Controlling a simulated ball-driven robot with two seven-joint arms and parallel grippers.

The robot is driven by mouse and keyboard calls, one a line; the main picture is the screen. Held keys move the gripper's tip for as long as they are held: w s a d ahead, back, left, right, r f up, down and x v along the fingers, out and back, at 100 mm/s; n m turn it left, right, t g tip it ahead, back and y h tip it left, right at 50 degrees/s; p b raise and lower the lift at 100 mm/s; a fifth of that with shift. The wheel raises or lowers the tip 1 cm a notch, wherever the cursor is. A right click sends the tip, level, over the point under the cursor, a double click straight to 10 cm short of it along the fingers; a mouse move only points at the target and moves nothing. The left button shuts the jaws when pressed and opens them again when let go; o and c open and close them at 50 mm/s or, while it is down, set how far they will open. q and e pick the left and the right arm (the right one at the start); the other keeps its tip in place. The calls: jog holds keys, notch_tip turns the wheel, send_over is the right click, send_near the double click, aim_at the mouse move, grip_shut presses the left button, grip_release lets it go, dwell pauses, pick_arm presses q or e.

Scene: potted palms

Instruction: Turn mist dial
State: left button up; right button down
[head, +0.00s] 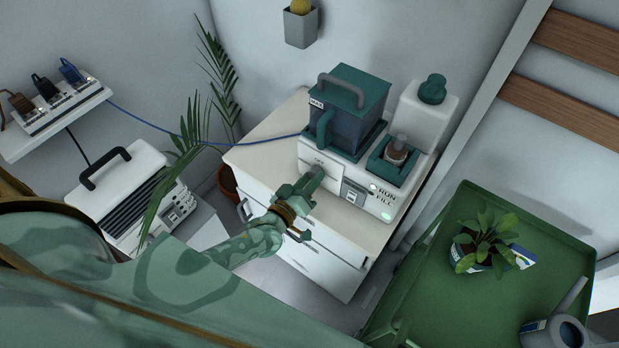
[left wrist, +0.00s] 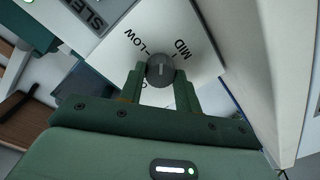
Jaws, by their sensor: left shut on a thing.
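The mist dial (left wrist: 160,68) is a dark grey round knob with a pale line on its face. It sits on a white panel printed LOW and MID in the left wrist view, with another label partly hidden by a finger. My left gripper (head: 313,177) is shut on the dial, one green finger on each side of it. In the head view the dial is at the front left of the white humidifier (head: 337,181), mostly covered by my gripper. My right gripper is not in view.
The humidifier stands on a white cabinet (head: 258,160), with a dark green-lidded water tank (head: 345,112) and a white bottle (head: 419,112) on it. A green cart (head: 545,225) with a potted plant (head: 486,240) is at right. Palm fronds (head: 170,178) rise left of my arm.

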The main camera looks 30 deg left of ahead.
pick_arm(q)
jog(key=m, duration=0.4)
jog(key=shift+s+f+m, duration=0.1)
jog(key=shift+f+m, duration=0.05)
jog(key=shift+m, duration=2.65)
jog(key=o, duration=1)
jog(key=s, duration=0.5)
jog(key=s+a+p, duration=0.1)
jog(key=s, duration=0.4)
jog(key=s+p, duration=0.1)
jog(key=s, duration=0.5)
jog(key=shift+a, duration=0.2)
